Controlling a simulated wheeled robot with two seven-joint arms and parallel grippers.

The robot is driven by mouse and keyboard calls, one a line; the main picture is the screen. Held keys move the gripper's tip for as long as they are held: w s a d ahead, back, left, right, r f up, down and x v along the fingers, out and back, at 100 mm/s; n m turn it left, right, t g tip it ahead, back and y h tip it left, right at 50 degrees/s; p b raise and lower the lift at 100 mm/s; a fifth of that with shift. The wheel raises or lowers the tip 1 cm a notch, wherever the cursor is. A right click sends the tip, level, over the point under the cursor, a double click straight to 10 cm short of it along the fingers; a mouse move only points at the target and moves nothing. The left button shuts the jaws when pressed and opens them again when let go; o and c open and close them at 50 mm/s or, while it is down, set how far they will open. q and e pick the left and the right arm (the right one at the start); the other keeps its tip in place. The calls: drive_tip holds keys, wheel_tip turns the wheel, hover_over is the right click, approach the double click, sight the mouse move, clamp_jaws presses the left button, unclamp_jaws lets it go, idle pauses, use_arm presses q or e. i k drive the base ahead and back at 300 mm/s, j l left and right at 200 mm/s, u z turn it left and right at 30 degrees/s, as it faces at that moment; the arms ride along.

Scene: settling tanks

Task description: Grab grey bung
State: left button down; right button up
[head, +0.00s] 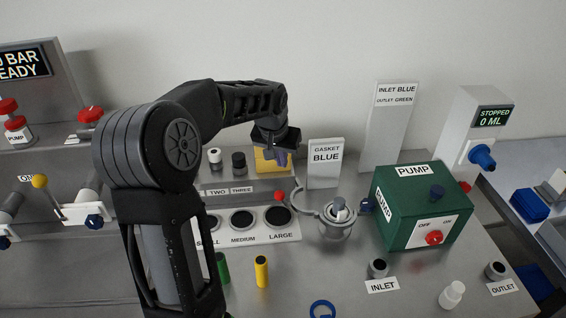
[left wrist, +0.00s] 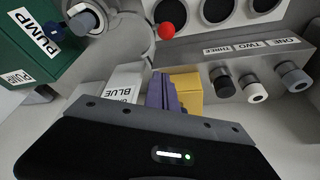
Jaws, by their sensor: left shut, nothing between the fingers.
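Several capped bungs stand in a row behind number labels. In the left wrist view a grey-ended bung (left wrist: 292,78) is by label ONE, a white-ended one (left wrist: 254,88) by TWO and a dark one (left wrist: 222,82) by THREE. In the head view the white-topped bung (head: 215,158) and dark bung (head: 238,162) show; the place by ONE is hidden behind my left arm. My left gripper (head: 280,158) is shut and empty, right of the dark bung and in front of a yellow block (head: 263,166). Its purple fingers (left wrist: 165,94) show in the wrist view.
A gasket sign (head: 325,160) stands right of the gripper. A metal fitting with a grey plug (head: 338,208) and a green pump box (head: 400,205) lie further right. Black round openings (head: 242,220) are in front of the labels. Green and yellow cylinders (head: 261,270) stand nearer.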

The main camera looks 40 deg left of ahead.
sight(338, 203)
drive_tip(key=k+l, duration=0.35)
drive_tip(key=l, duration=0.15)
drive_tip(key=k+l, duration=0.75)
drive_tip(key=l, duration=0.25)
